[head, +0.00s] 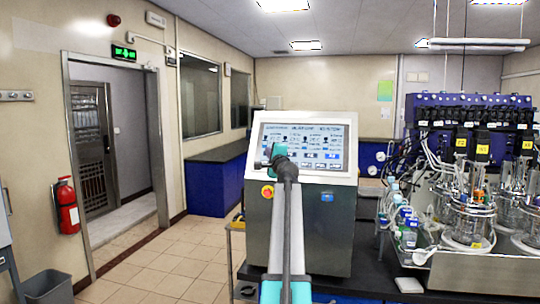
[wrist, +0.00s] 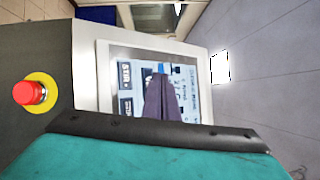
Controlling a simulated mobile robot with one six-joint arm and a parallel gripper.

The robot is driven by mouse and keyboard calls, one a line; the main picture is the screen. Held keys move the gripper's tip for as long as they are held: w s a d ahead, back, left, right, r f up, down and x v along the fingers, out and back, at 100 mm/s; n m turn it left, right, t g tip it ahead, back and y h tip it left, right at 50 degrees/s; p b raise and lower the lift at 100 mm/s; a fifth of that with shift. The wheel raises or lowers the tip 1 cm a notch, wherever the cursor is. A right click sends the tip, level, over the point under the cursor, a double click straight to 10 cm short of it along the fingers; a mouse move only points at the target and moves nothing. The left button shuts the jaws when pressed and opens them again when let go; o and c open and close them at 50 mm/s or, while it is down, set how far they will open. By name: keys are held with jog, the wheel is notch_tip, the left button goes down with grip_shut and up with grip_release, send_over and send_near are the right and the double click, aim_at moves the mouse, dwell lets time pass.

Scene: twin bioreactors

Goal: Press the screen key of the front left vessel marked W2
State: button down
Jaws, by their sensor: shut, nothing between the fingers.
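The control screen (head: 337,134) is a tilted touch panel in a white frame on top of a dark cabinet. It shows a header and columns of small icons, with a row of keys along its lower part. In the wrist view the screen (wrist: 185,85) appears turned sideways, with dark keys (wrist: 125,75) at its left side. My gripper (head: 279,152) is in front of the left part of the screen. In the wrist view its dark fingers (wrist: 161,72) are together over the screen and hide part of it. I cannot tell whether they touch it. The marking W2 is not legible.
A red emergency stop button (wrist: 28,93) on a yellow ring sits beside the screen; it also shows in the head view (head: 267,191). Glass vessels (head: 470,215) with yellow tags and tubing stand on a bench at the right. Open floor lies left of the cabinet.

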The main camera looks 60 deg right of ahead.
jog(key=shift+d, duration=0.1)
dwell(0.3)
jog(key=shift+d+f+b, duration=0.2)
jog(key=shift+d+b, duration=0.05)
jog(key=shift+b, duration=0.1)
jog(key=shift+w+d+f+b, duration=0.15)
jog(key=shift+d+f+b, duration=0.05)
jog(key=shift+d+b, duration=0.15)
dwell(1.1)
jog(key=shift+a+r, duration=0.1)
jog(key=shift+a, duration=0.05)
jog(key=shift+s+a+r+p, duration=0.2)
jog(key=shift+a+r+p, duration=0.1)
jog(key=shift+a+p, duration=0.3)
dwell(0.4)
jog(key=a+p, duration=0.1)
jog(key=s+a+r+p, duration=0.1)
jog(key=a+r+p, duration=0.1)
jog(key=a, duration=0.1)
jog(key=shift+s+r, duration=0.15)
jog(key=shift+r, duration=0.1)
dwell(0.3)
dwell(0.8)
